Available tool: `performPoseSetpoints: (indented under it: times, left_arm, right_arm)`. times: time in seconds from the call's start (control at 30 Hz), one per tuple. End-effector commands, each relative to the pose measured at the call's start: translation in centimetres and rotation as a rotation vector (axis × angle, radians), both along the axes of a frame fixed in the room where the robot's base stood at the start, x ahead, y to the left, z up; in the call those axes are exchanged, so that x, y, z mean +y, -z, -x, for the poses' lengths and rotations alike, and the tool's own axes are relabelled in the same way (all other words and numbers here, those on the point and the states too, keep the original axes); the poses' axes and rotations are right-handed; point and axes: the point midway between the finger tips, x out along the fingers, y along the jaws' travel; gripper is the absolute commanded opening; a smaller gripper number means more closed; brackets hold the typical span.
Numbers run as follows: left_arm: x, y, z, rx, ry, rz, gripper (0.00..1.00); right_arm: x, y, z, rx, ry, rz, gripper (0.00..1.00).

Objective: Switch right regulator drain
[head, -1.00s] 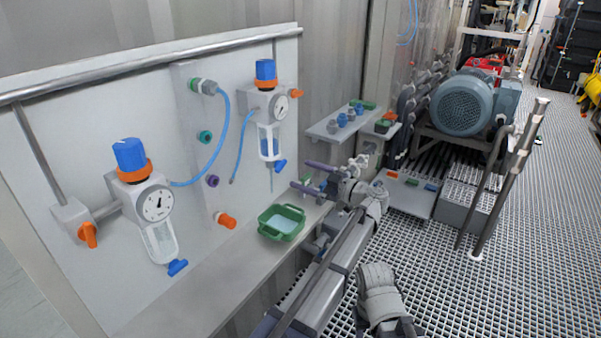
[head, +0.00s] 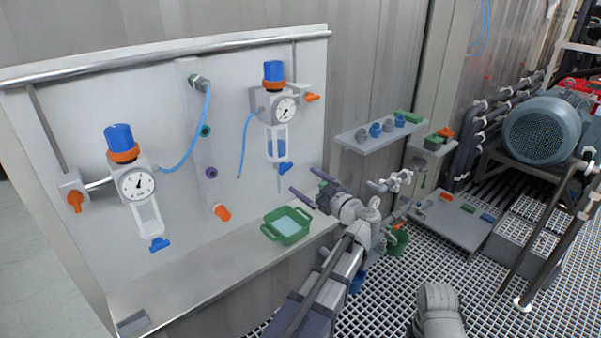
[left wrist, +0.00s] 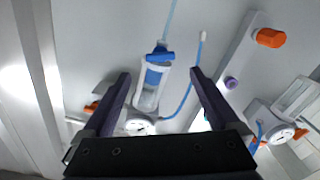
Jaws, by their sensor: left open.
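The right regulator (head: 274,108) is on the panel, with a blue cap, round gauge and clear bowl holding blue liquid. Its blue drain lever (head: 285,168) is under the bowl, with a thin tube hanging below. My left gripper (head: 311,186) is open and empty, to the right of the drain and a little lower, apart from it. In the left wrist view the scene is upside down; the drain (left wrist: 160,53) and bowl show beyond and between the open fingers (left wrist: 160,82). My right gripper's fingers are not visible.
A green tray (head: 271,233) with pale liquid sits on the ledge below the drain. The left regulator (head: 137,184) has its own blue drain. Blue hoses and an orange plug (head: 222,212) are on the panel. A small shelf (head: 350,143) with fittings is to the right.

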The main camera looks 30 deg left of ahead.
Motion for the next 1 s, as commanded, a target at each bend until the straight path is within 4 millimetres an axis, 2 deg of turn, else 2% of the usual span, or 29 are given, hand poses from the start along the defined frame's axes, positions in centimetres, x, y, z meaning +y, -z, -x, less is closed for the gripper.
performPoseSetpoints:
  times: [0.17,0.4,0.6,1.0]
  left_arm:
    - [1.1,0.0,-0.5,0.000,-0.003,0.000,0.95]
    - [4.5,0.0,-2.0,0.000,-0.004,0.000,0.95]
    - [6.5,0.0,-2.8,0.000,-0.002,0.000,0.95]
    - [7.2,0.0,-3.0,0.000,0.000,0.000,0.95]
  right_arm:
    - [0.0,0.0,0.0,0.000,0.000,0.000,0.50]
    - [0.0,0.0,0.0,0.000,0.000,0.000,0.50]
    - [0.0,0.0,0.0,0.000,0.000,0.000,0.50]
    - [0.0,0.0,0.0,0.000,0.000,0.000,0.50]
